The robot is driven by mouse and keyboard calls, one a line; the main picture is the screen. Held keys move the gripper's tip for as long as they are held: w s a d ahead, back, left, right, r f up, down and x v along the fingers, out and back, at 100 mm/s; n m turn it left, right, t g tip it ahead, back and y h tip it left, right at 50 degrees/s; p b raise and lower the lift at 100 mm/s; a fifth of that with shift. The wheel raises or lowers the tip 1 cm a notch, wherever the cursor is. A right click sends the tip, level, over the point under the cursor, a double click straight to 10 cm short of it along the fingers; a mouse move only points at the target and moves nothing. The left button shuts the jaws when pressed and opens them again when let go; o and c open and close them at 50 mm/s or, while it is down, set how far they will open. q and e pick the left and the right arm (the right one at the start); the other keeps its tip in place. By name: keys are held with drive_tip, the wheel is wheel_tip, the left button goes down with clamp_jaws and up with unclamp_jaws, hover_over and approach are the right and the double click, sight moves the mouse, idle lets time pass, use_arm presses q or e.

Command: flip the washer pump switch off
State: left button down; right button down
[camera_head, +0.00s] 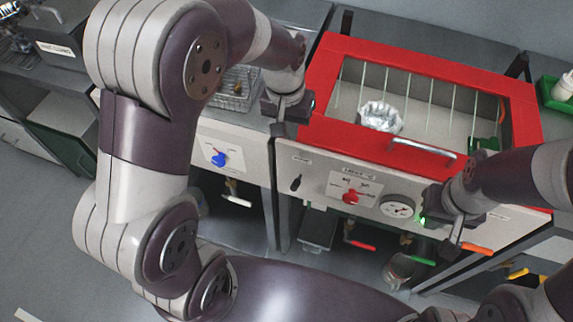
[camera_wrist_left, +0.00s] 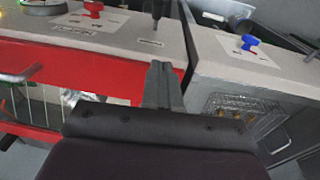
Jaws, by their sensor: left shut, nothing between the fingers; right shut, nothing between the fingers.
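A small black switch (camera_head: 296,183) sits on the pale front panel of the red-framed washer, below a small label. I take it for the washer pump switch; its label is too small to read. It also shows at the top edge of the left wrist view (camera_wrist_left: 156,9), partly cut off. My left gripper (camera_head: 279,128) is shut and empty, above the switch near the panel's top left corner, apart from it. Its closed fingers (camera_wrist_left: 160,70) point toward the switch in the wrist view. My right gripper (camera_head: 450,247) is shut and empty, by the panel's right part.
A red knob (camera_head: 351,197) and a round gauge (camera_head: 397,207) lie right of the switch. A blue knob (camera_head: 219,159) is on the neighbouring unit to the left. The red lid frame (camera_head: 420,62) with its handle (camera_head: 422,147) stands above. Coloured valve handles hang below the panel.

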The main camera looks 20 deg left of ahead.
use_arm(q)
hover_over(295, 180)
drive_tip(key=w, duration=0.2)
drive_tip(key=f, duration=0.6)
drive_tip(key=a+f, duration=0.1)
drive_tip(key=f, duration=0.3)
drive_tip(key=shift+s, duration=0.1)
drive_tip(key=s+f, duration=0.2)
drive_tip(key=f, duration=0.1)
drive_tip(key=shift+d, duration=0.4)
drive_tip(key=shift+f, duration=0.15)
use_arm(e)
drive_tip(key=shift+s+d, duration=0.15)
drive_tip(key=shift+d, duration=0.05)
